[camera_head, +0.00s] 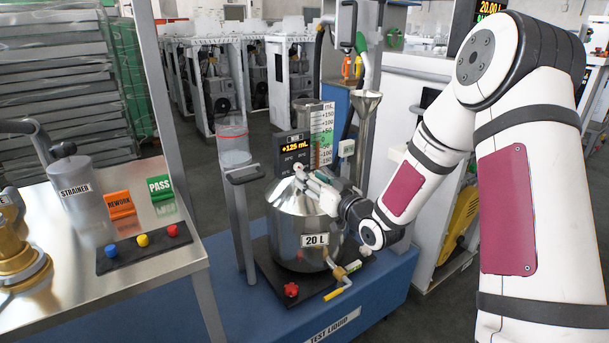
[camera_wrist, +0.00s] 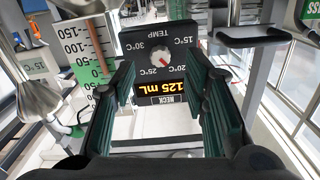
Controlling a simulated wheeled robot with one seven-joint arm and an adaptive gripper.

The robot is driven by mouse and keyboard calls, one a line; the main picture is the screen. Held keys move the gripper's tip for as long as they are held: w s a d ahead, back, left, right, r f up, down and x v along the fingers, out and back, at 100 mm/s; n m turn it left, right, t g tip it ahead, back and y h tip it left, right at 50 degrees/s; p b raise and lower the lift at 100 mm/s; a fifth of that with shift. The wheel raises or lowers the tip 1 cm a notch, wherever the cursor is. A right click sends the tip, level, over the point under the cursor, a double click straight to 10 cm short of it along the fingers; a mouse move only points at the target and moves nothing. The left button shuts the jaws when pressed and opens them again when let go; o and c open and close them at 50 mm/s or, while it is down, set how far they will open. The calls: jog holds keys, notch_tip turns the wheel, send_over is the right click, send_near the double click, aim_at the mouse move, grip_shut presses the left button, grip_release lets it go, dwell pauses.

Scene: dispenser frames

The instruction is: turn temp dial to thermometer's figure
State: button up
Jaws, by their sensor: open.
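The temp dial is a round white knob (camera_wrist: 164,59) with a small red mark, on a dark panel (camera_wrist: 181,35) marked 15, 20, 25 and 30 °C. The panel looks inverted in the wrist view. I cannot tell exactly where the mark points. My gripper (camera_wrist: 163,78) is open, its dark green fingers on either side of the dial's lower panel, with nothing between them. In the head view my gripper (camera_head: 308,181) is just in front of the panel (camera_head: 290,142), over the steel vessel. An orange-red strip (camera_wrist: 94,62) runs beside the mL scale; I cannot read it as a thermometer.
The panel's display reads 125 mL (camera_wrist: 160,88). The steel 20 L vessel (camera_head: 291,228) stands below my gripper. The mL scale (camera_head: 326,130) and a metal funnel (camera_head: 364,115) are close on the right. A clear cylinder (camera_head: 233,150) stands on the left.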

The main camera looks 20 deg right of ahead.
aim_at(298, 167)
jog(key=shift+x, duration=2)
jog(key=shift+c, duration=0.2)
grip_shut()
